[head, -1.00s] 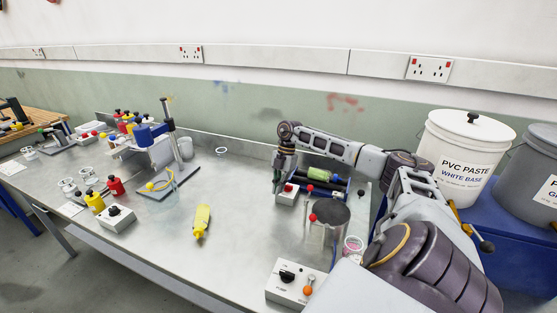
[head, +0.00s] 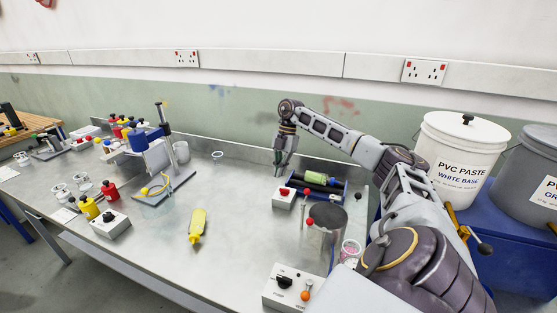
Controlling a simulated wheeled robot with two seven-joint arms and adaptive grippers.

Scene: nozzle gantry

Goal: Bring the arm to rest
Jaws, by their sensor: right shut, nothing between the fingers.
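My right arm comes in from the right and reaches over the back right of the metal bench (head: 235,215). Its gripper (head: 279,173) points down, shut and empty. In the picture its tips show just above a small white box with a red button (head: 284,199); they look raised clear of it. My left gripper is not in view.
Right of the gripper lie a green-labelled cylinder (head: 315,177) and dark rollers in a blue tray. A round dark-topped metal pot (head: 327,217) stands in front. A control box (head: 291,287), yellow tube (head: 197,226) and nozzle stand (head: 166,188) are on the bench. Paste buckets (head: 459,150) stand right.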

